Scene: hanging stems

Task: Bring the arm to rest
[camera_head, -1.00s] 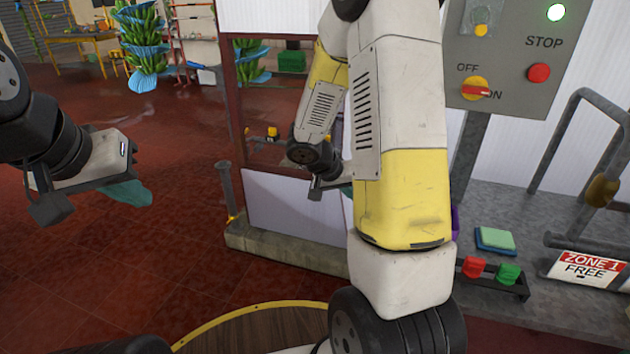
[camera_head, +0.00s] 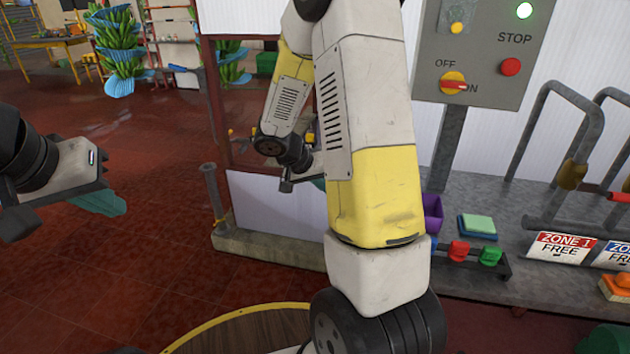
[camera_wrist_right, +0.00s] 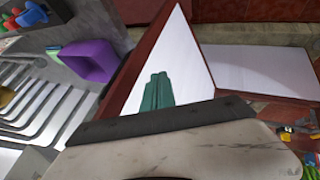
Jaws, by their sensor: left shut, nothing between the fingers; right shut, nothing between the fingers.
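My left gripper (camera_head: 98,202) is at the left of the head view, over the red tiled floor. Its teal fingers are shut with nothing between them, and it touches nothing. My right arm fills the middle of the head view and hides much behind it. Only a little of my right gripper (camera_head: 318,183) shows past the arm, in front of the white panel. In the right wrist view its green fingers (camera_wrist_right: 157,92) are together and empty, against a white panel (camera_wrist_right: 190,60) with a dark red frame.
A control box (camera_head: 475,50) with a STOP button stands at the upper right. A grey bench (camera_head: 530,290) carries a purple bin (camera_head: 432,212), a green-topped block (camera_head: 478,226) and a ZONE 1 sign (camera_head: 560,247). Hanging banana stems (camera_head: 120,50) are far left. The floor at left is clear.

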